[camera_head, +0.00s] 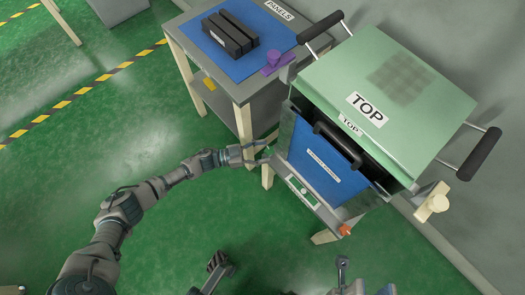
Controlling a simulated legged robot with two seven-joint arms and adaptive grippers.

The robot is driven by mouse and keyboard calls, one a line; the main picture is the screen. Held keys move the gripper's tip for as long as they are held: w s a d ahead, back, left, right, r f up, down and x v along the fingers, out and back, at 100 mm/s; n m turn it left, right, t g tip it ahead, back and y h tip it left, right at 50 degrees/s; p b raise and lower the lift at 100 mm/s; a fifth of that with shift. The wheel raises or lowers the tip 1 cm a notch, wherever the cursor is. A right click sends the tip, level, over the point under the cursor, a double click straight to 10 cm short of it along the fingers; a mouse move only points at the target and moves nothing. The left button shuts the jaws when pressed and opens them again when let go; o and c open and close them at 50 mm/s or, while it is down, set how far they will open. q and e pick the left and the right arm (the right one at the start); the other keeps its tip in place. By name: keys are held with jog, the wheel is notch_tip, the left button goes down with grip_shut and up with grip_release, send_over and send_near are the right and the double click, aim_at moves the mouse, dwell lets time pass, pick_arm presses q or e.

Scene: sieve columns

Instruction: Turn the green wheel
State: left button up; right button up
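The machine (325,165) stands at the right, with a green lid marked TOP and a blue front. My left arm reaches in from the left, and my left gripper (262,154) is at the left side of the machine. Its fingers look spread apart, one above the other. A small bit of green shows between them at the machine's edge and may be the green wheel; the fingers partly hide it, and I cannot tell if they touch it. My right gripper cannot be made out clearly among my parts at the bottom edge.
A table (190,38) with a blue mat, black bars (230,33) and a purple piece (273,62) stands left of the machine. An orange button (345,229) is at the panel's lower corner.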

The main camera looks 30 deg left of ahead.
pick_arm(q)
jog(key=v, duration=1.2)
jog(key=shift+f, duration=0.1)
